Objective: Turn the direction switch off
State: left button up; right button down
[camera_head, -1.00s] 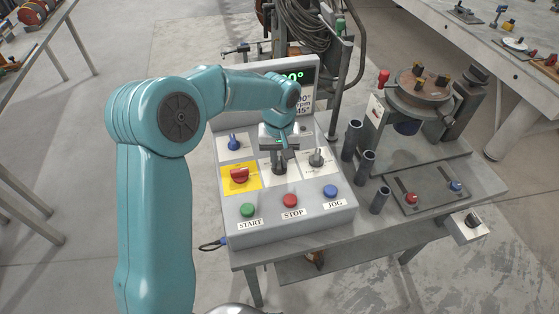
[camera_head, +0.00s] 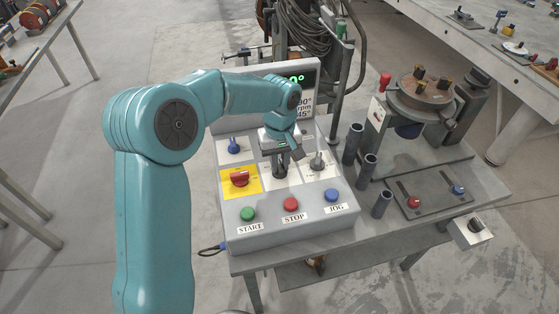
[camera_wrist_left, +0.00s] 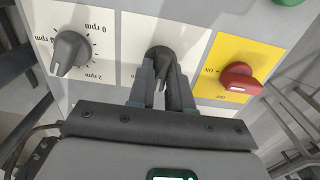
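The control box (camera_head: 335,212) stands on a metal table. The direction switch (camera_wrist_left: 164,57) is, it seems, the dark knob on the middle white plate, between the yellow plate and the rpm knob; its label is hidden. My left gripper (camera_wrist_left: 160,88) has its two fingers on either side of this knob's grip, close against it, and appears shut on it. In the head view my left gripper (camera_head: 279,170) reaches down over the middle of the panel and hides most of the knob. My right gripper is in neither view.
A red switch (camera_head: 239,178) on a yellow plate lies left of the gripper, the rpm knob (camera_head: 317,161) right. Green (camera_head: 247,214), red (camera_head: 291,204) and blue (camera_head: 332,195) buttons line the front. A round fixture (camera_head: 425,90) and several upright tubes stand to the right.

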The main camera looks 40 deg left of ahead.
aim_at(280, 166)
pick_arm(q)
jog(key=o, duration=0.3)
jog(key=shift+s+d+r, duration=0.1)
jog(key=shift+r, duration=0.05)
jog(key=shift+s, duration=0.1)
jog(key=shift+w, duration=0.25)
notch_tip(280, 166, up, 16)
jog(key=p, duration=0.1)
jog(key=shift+s+r, duration=0.15)
jog(key=shift+r, duration=0.05)
